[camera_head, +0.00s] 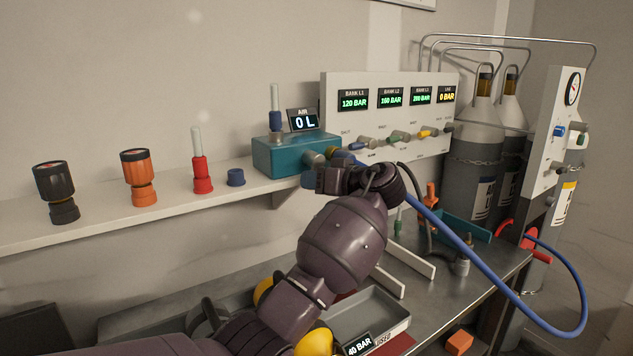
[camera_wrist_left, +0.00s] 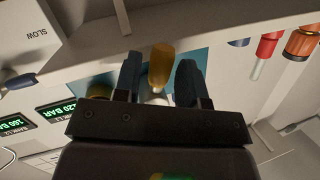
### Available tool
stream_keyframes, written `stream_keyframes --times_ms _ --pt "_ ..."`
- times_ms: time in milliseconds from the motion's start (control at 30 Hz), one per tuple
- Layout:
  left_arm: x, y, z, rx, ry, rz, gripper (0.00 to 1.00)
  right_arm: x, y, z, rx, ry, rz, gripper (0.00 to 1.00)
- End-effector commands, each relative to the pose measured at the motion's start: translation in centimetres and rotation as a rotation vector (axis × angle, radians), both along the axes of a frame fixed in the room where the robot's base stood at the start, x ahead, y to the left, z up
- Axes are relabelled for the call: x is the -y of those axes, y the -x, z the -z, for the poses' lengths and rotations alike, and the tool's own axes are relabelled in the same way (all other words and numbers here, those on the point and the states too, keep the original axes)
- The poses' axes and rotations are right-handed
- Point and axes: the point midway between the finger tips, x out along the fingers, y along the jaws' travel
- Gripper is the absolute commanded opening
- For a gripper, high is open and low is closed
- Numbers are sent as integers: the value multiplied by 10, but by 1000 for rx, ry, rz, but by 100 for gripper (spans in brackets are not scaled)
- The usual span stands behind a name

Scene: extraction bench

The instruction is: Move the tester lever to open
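The tester is a teal box (camera_head: 280,153) on the wall shelf, with an air display (camera_head: 303,121) reading 0 L and a clear tube on top. In the left wrist view its teal face (camera_wrist_left: 193,62) lies behind an amber-yellow handle (camera_wrist_left: 161,62), which looks like the lever. My left gripper (camera_head: 326,170) is at the tester's right front end. In the left wrist view its dark fingers (camera_wrist_left: 159,82) are apart, one on each side of the handle, with a visible gap on the left side. In the head view my gripper hides the handle. My right gripper is not in view.
A white gauge panel (camera_head: 345,92) with valves stands right of the tester. A blue hose (camera_head: 470,262) loops across the right. Black (camera_head: 55,190), orange (camera_head: 139,177) and red (camera_head: 201,175) fittings and a blue cap (camera_head: 236,177) stand on the shelf. Gas cylinders (camera_head: 470,150) stand at right.

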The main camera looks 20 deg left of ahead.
Motion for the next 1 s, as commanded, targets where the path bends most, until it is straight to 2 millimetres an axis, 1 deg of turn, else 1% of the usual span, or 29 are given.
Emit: stream_keyframes --times_ms 167,267,367,600,800,1000 --pt "0 0 0 -1 0 0 38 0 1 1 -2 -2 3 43" --pt "5 2 -1 -1 0 0 38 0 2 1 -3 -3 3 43" --pt "15 6 -3 0 0 1 38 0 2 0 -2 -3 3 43" --pt "55 22 -11 -1 1 3 38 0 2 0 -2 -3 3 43" --pt "83 34 -17 0 1 3 38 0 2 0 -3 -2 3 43" --pt "97 40 -20 0 0 1 38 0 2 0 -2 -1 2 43"
